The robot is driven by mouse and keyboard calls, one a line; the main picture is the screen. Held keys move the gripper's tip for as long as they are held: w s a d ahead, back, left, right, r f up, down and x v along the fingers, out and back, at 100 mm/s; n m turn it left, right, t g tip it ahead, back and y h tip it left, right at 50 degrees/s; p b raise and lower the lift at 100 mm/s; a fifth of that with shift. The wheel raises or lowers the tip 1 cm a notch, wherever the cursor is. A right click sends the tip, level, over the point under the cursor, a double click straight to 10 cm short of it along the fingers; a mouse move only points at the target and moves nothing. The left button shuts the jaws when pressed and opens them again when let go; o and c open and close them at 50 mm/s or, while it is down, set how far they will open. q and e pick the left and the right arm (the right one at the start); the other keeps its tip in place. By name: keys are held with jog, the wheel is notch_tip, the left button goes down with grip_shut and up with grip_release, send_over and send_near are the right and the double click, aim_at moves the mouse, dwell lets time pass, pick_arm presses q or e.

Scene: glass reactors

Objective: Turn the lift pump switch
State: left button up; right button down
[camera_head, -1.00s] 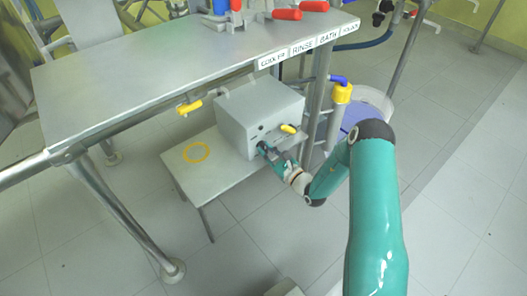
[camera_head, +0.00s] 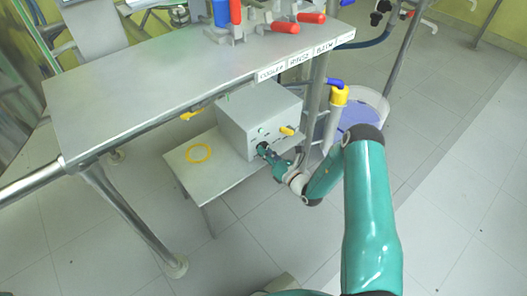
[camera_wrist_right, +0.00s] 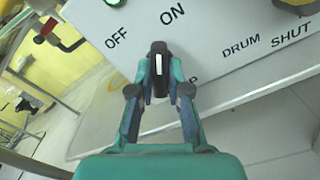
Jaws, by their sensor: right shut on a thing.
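The lift pump switch (camera_wrist_right: 159,68) is a black knob with a white mark on the front of a grey box. In the right wrist view the words OFF and ON stand above it. The grey box (camera_head: 262,112) sits on a low shelf under the table. My right gripper (camera_head: 263,149) is at the lower front of the box, and its fingers (camera_wrist_right: 160,92) are shut on the knob from both sides. The white mark points up in the wrist view, below and between OFF and ON. My left gripper is not in view.
A yellow handle (camera_head: 287,131) sits on the box near the knob, close to my right gripper. The steel table (camera_head: 170,70) overhangs the box. A yellow ring (camera_head: 198,154) lies on the low shelf (camera_head: 205,176). A white bucket (camera_head: 368,110) stands right of the box.

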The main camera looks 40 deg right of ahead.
jog(key=shift+w+r+m, duration=0.2)
jog(key=shift+r+m, duration=0.05)
jog(key=shift+m, duration=0.25)
jog(key=c, duration=1.1)
grip_release()
jog(key=shift+f, duration=0.1)
jog(key=shift+s+f, duration=0.1)
jog(key=s, duration=0.8)
jog(key=s+d, duration=0.1)
jog(key=s, duration=0.2)
jog(key=shift+s, duration=0.4)
